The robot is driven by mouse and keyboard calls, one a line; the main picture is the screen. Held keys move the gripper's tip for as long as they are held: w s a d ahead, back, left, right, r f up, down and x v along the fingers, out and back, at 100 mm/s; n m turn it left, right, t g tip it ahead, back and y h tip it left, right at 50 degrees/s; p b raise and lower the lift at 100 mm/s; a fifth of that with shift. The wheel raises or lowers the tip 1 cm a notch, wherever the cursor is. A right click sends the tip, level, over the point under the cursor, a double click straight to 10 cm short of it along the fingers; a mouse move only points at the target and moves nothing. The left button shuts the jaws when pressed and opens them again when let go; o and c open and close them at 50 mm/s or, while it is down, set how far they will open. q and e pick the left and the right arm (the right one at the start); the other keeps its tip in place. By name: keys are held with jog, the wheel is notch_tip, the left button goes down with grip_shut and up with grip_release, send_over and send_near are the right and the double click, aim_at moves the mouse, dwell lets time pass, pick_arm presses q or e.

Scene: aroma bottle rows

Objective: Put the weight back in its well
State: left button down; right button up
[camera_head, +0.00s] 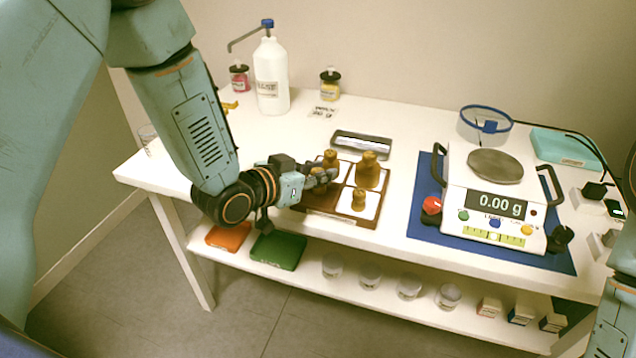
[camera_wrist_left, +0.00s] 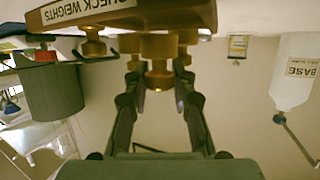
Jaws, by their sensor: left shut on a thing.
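The brown check-weight tray (camera_head: 340,222) has white-lined wells and stands near the table's front edge. A large brass weight (camera_head: 368,170) stands at its back right and a small one (camera_head: 359,199) at its front right. Another brass weight (camera_head: 330,157) shows at the back left, behind my fingers. My left gripper (camera_head: 322,178) is at the tray's left side, shut on a brass weight (camera_head: 317,173), partly hidden by the fingers. My right gripper is out of view.
A balance (camera_head: 495,204) reading 0.00 g stands on a blue mat (camera_head: 425,218) to the right. A white pump bottle (camera_head: 271,78) stands at the back left. Clear table lies between tray and mat.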

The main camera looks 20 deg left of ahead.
pick_arm(q)
jog(key=shift+w+d+f, duration=0.1)
jog(key=shift+d+f, duration=0.1)
jog(key=shift+f, duration=0.85)
jog(key=shift+a, duration=0.2)
jog(key=shift+f+b, duration=0.1)
jog(key=shift+b, duration=0.2)
jog(key=c, duration=1.6)
grip_release()
jog(key=shift+d, duration=0.1)
jog(key=o, duration=0.5)
jog(key=shift+f, duration=0.15)
jog(key=shift+r, duration=0.25)
